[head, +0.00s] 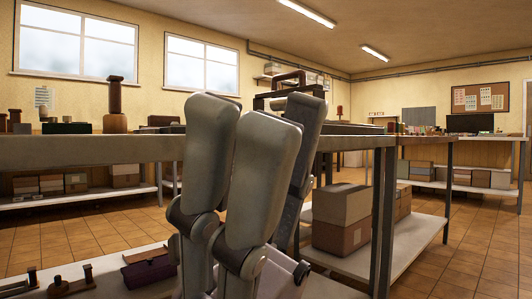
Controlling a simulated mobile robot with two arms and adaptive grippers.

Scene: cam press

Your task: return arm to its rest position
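My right gripper (262,108) fills the middle of the head view, close to the camera. Its thick grey fingers point up, two in front and one behind to the right. They stand spread, with nothing seen between them, though the overlap hides part of the space. Behind the fingertips, a dark frame with a brown curved handle (290,76) rises above the workbench. Its lower part is hidden by my gripper, and I cannot tell whether it is the press. My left gripper is not in view.
A long workbench (90,150) runs behind my gripper, with a brown wooden post (115,105) on it. Cardboard boxes (340,218) stand on the lower shelf at right. A purple box (148,272) lies on the low shelf at lower left. Tiled floor (460,265) is clear at right.

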